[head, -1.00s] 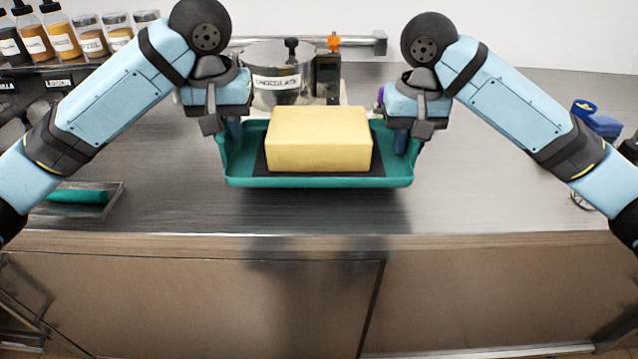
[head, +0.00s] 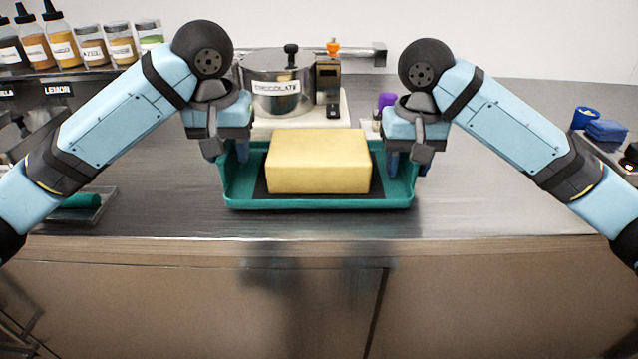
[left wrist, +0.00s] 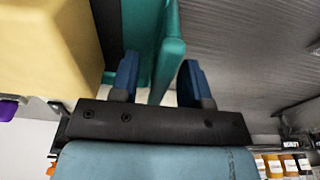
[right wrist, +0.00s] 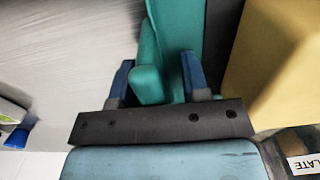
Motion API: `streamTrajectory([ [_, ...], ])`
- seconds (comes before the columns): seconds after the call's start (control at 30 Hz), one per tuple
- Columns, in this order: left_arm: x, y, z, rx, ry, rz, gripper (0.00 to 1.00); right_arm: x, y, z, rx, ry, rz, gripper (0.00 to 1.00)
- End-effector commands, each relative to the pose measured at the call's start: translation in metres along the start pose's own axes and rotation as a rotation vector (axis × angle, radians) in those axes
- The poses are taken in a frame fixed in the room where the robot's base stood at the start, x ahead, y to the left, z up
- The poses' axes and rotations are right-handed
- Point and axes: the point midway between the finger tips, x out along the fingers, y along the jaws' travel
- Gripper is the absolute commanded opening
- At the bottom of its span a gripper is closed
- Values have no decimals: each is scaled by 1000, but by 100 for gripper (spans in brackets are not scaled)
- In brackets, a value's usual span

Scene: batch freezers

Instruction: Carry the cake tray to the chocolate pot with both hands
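The teal cake tray (head: 318,203) holds a yellow block cake (head: 318,163) on a dark mat and looks level, centred in front of me. My left gripper (head: 230,152) is at its left end and my right gripper (head: 406,162) at its right end. In the left wrist view the tray wall (left wrist: 168,52) runs between the blue fingers; in the right wrist view the opposite wall (right wrist: 150,60) does too. The silver chocolate pot (head: 290,104), labelled CHOCOLATE, stands just behind the tray. I cannot tell how high the tray is above the counter.
The pot stands on a pale base with a dark control box (head: 328,80) beside it. Labelled bottles and jars (head: 92,45) line the back left. A small tray with a teal item (head: 82,201) lies left. Blue objects (head: 605,130) sit far right. Counter (head: 480,200) is clear front right.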

Motion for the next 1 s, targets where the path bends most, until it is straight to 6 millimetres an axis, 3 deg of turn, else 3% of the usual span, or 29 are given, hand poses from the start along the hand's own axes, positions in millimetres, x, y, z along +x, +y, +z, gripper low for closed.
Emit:
streamTrajectory([
  [0.27, -3, 1, 1, 3, -2, 0, 42, 0, 1, 0, 2, 1, 1, 42],
  [0.7, -68, 1, 3, 0, 6, -3, 42, 0, 1, -1, 2, 2, 0, 42],
  [1.0, -84, 1, 4, -1, 6, -3, 42, -8, 1, -1, 2, 6, 1, 42],
])
